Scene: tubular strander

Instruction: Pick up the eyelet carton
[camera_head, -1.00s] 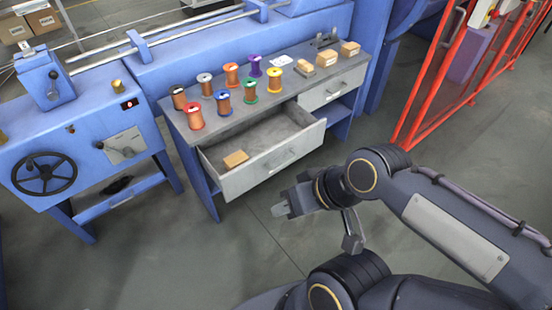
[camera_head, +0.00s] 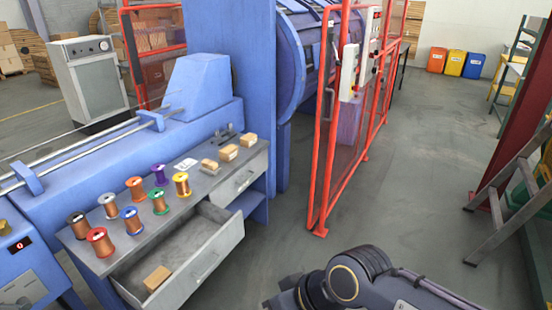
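Small tan cartons are in view, and I cannot read which is the eyelet carton. One carton (camera_head: 157,279) lies inside the open upper drawer (camera_head: 207,262) of the grey-topped bench. Others stand in a row at the bench top's right end: a near, lower one (camera_head: 209,166), a middle one (camera_head: 228,153) and a far one (camera_head: 248,140). My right gripper (camera_head: 274,301) is at the bottom edge, right of the drawer and apart from every carton. Its fingers are mostly cut off, so its opening is unclear. My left gripper is out of view.
Several wire spools (camera_head: 132,220) stand on the bench top left of the cartons. A second, shut drawer (camera_head: 240,181) is under the right end. A red guard frame (camera_head: 322,160) stands right of the bench. Grey floor is free in front; a stepladder (camera_head: 500,215) stands far right.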

